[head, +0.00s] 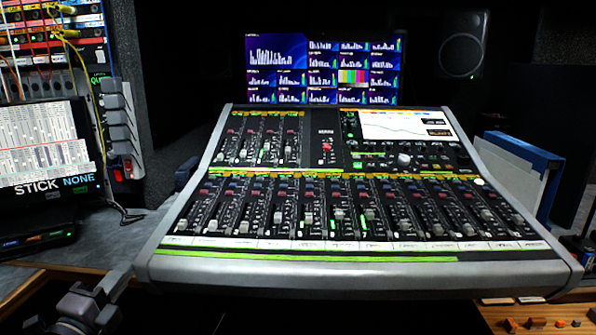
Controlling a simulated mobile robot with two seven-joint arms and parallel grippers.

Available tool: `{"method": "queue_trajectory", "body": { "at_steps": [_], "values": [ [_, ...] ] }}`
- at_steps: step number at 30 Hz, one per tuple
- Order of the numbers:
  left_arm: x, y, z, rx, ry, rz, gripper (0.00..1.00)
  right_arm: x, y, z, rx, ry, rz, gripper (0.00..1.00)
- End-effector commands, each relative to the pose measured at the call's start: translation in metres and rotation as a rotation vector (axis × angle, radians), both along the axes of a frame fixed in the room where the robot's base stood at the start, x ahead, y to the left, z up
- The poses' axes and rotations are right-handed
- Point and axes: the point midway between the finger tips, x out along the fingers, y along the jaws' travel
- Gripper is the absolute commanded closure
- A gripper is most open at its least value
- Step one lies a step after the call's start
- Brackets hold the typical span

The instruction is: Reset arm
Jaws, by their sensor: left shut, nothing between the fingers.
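My left gripper (118,280) shows at the lower left, dark grey and partly cut off by the bottom edge of the head view. It is shut and empty. Its tip is close to the lower left corner of the audio mixing console (300,265); I cannot tell whether they touch. The console is large, with a silver-grey rim, several rows of faders and a small lit screen (405,126) at its upper right. My right gripper is not in view.
A laptop-like screen (45,150) stands at the left, beneath a rack with coloured cables (60,35). A wide monitor (320,70) is behind the console. Blue and white binders (520,165) stand at the right. A wooden panel with small knobs (540,318) is at the lower right.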

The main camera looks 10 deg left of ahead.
Motion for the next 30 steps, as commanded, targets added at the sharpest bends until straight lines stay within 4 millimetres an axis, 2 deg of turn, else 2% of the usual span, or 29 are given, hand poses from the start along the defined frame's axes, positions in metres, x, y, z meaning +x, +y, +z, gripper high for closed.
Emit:
{"method": "queue_trajectory", "body": {
  "at_steps": [1,6,8,9,12,14,15,16,18,24,30],
  "values": [
    [-0.01,-0.015,-0.041,-0.166,0.087,-0.011,1.0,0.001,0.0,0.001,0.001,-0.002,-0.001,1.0],
    [-0.058,-0.07,-0.149,-0.704,0.35,0.009,1.0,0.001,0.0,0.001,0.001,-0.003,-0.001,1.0],
    [-0.08,-0.093,-0.182,-0.893,0.441,0.036,1.0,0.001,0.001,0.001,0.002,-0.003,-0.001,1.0],
    [-0.096,-0.11,-0.202,-1.019,0.502,0.061,1.0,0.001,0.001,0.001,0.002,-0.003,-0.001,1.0],
    [-0.141,-0.157,-0.244,-1.334,0.649,0.144,1.0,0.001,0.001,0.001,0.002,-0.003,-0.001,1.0],
    [-0.17,-0.187,-0.264,-1.522,0.735,0.21,1.0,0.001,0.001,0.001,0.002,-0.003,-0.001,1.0],
    [-0.189,-0.209,-0.274,-1.649,0.79,0.26,1.0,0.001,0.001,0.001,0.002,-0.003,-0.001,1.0],
    [-0.183,-0.201,-0.249,-1.624,0.771,0.248,1.0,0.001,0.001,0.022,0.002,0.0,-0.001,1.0],
    [-0.181,-0.197,-0.229,-1.605,0.762,0.243,1.0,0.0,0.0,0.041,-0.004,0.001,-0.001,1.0],
    [-0.182,-0.193,-0.185,-1.591,0.753,0.244,1.0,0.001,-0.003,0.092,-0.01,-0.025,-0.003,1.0],
    [-0.185,-0.189,-0.143,-1.579,0.744,0.247,1.0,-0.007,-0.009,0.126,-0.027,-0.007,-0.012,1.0]
  ]
}}
